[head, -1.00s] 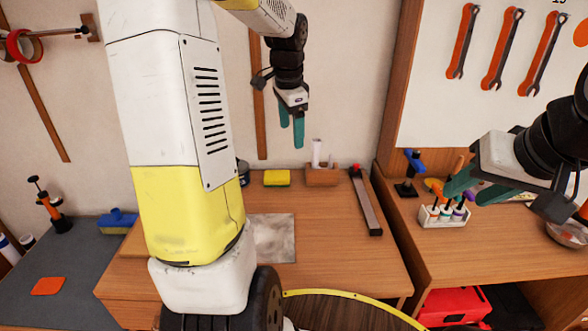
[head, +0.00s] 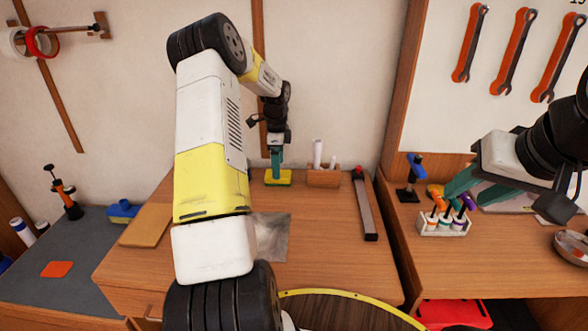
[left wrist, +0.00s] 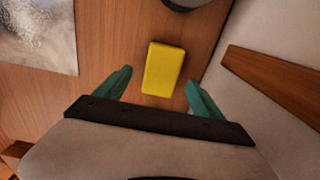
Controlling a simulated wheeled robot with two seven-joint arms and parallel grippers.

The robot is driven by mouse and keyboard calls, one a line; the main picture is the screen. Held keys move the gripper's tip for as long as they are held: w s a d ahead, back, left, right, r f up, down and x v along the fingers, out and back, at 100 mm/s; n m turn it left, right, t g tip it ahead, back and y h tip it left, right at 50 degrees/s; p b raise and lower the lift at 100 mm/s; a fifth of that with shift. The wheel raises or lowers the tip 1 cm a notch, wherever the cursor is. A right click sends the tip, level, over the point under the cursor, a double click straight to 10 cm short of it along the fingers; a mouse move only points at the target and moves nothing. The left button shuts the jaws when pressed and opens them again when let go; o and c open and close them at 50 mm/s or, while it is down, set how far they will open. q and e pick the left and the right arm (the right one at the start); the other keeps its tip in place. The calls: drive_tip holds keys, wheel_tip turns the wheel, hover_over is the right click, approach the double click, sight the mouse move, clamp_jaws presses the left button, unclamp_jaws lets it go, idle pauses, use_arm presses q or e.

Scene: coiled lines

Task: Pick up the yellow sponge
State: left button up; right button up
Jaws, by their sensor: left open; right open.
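The yellow sponge (head: 284,180) lies on the wooden table at the back, near the wall. My left gripper (head: 276,166) points down over it in the head view and hides part of it. In the left wrist view the sponge (left wrist: 163,69) lies a little beyond and between the two green fingers of my left gripper (left wrist: 160,88), which are spread wide. No finger visibly touches it. My right gripper (head: 466,187) is open and empty at the right, above the right-hand bench.
A wooden block holder (head: 323,178) stands just right of the sponge. A long grey tool (head: 366,208) lies farther right. A metal plate (head: 271,236) lies in front. The wall (head: 330,80) is close behind. A screwdriver rack (head: 444,224) stands below my right gripper.

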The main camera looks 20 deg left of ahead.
use_arm(q)
wheel_tip(320, 180, down, 4)
drive_tip(key=shift+w+a+f, duration=0.1)
drive_tip(key=shift+f, duration=0.15)
drive_tip(key=c, duration=1.5)
drive_tip(key=shift+c, duration=0.3)
drive_tip(key=shift+r, duration=0.2)
drive_tip(key=shift+r, duration=0.25)
drive_tip(key=r, duration=0.3)
drive_tip(key=shift+s, duration=0.3)
drive_tip(key=s+d, duration=0.1)
drive_tip(key=s, duration=0.4)
drive_tip(key=s+d, duration=0.1)
drive_tip(key=s, duration=0.4)
drive_tip(key=s+d+r, duration=0.1)
drive_tip(key=s+d, duration=0.1)
drive_tip(key=s, duration=0.3)
drive_tip(key=shift+r, duration=0.1)
